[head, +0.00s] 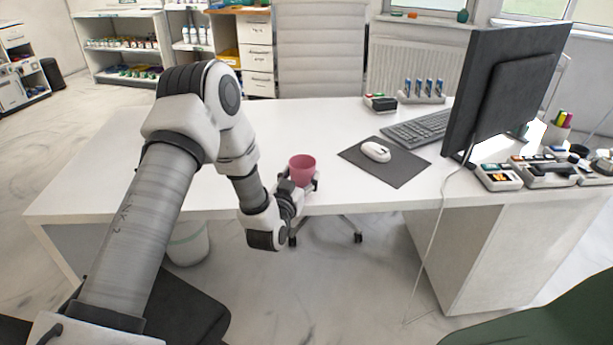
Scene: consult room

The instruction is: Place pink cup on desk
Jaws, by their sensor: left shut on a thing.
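The pink cup (301,169) is upright at the front edge of the white desk (240,135), near the middle of the head view. My left gripper (301,182) is shut on the cup, with its fingers around the cup's lower part. The cup's base is partly hidden by the fingers, and I cannot tell whether it touches the desk top. My right gripper is not in view.
A mouse (376,151) on a dark mat (395,165), a keyboard (418,128) and a monitor (504,85) stand to the right. Small devices (499,176) line the right end. The desk's left half is clear. A chair (320,50) stands behind.

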